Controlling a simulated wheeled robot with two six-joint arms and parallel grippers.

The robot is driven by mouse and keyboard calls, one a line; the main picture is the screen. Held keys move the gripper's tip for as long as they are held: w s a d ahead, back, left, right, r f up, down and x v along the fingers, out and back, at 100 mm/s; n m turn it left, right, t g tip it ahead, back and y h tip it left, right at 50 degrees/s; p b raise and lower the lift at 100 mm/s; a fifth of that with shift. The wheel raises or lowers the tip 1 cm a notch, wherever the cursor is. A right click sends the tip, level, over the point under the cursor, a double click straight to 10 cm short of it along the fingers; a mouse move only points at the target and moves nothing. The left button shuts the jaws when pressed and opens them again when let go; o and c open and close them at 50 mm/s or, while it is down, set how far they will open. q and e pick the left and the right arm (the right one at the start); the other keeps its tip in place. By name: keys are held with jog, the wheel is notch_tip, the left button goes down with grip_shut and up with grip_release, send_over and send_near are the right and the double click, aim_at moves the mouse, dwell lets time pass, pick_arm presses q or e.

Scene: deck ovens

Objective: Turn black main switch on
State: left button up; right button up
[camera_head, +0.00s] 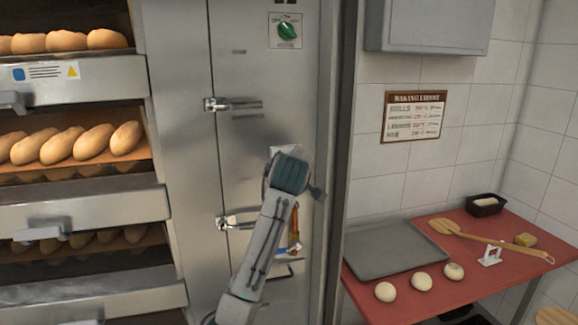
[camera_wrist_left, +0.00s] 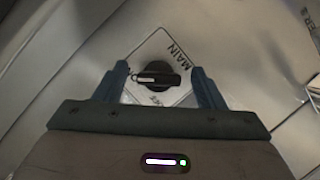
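The black main switch (camera_wrist_left: 157,76) is a round knob with a raised bar on a white plate lettered MAIN. In the left wrist view its bar lies roughly crosswise, from finger to finger. The plate (camera_head: 285,149) shows only as a pale edge behind my gripper in the head view, where the knob is hidden. My left gripper (camera_wrist_left: 159,71) is open, with one finger on each side of the knob and visible gaps between. It faces the steel panel in the head view (camera_head: 288,172). My right gripper is in neither view.
A green rotary switch (camera_head: 288,31) sits higher on the panel. Door latches (camera_head: 232,104) stick out left of my arm. Oven decks with loaves (camera_head: 75,143) are at the left. A red table (camera_head: 447,262) with a tray (camera_head: 396,250) and dough balls is at the right.

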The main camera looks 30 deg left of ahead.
pick_arm(q)
jog(key=b+v, duration=0.4)
jog(key=v, duration=0.6)
jog(key=shift+s+d, duration=0.25)
jog(key=shift+s, duration=0.05)
